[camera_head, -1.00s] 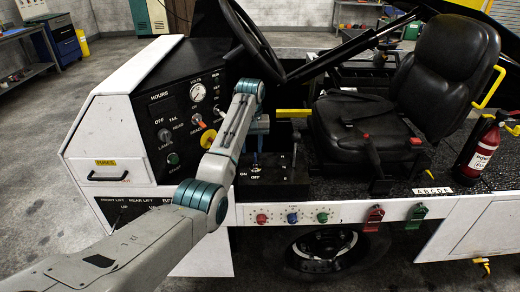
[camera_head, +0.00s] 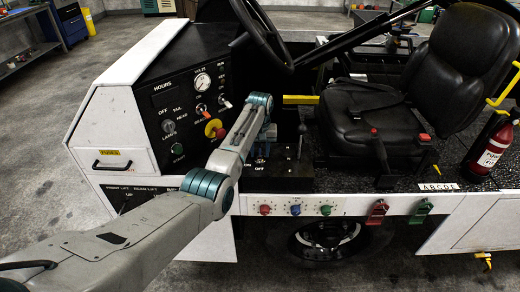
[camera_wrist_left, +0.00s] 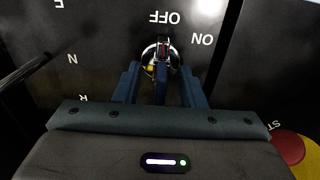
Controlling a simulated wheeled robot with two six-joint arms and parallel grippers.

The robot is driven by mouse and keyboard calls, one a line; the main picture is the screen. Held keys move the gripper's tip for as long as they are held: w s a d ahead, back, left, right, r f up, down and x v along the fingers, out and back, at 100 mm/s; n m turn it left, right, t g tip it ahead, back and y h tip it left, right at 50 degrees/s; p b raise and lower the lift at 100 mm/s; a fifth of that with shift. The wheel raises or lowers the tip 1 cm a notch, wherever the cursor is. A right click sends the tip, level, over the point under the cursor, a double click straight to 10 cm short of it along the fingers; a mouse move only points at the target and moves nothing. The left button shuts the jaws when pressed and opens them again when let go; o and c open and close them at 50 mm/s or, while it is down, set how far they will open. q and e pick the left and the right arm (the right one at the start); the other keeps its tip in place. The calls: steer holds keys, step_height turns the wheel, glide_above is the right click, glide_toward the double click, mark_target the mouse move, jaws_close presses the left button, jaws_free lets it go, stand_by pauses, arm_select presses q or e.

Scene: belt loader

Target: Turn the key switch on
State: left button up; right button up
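The key switch (camera_wrist_left: 163,50) shows in the left wrist view as a round chrome ring on a black panel. Upside-down OFF and ON letters stand beside it, and a red-and-dark piece sits in it. My left gripper (camera_wrist_left: 160,82) points at it, with two blue fingers apart on either side of a narrow blue piece in line with the switch. I cannot tell what that piece is or whether anything touches. In the head view my left gripper (camera_head: 267,140) is over the panel marked ON and OFF, partly hidden by my arm. My right gripper is not in view.
A red and yellow stop button (camera_head: 218,131) is left of my arm, near toggles and a gauge (camera_head: 202,82). The steering wheel (camera_head: 262,35) is above. The black seat (camera_head: 455,75) and a red fire extinguisher (camera_head: 492,146) are to the right.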

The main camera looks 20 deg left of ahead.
arm_select(q)
steer(key=shift+f, duration=0.1)
steer(key=shift+c, duration=0.7)
jaws_close()
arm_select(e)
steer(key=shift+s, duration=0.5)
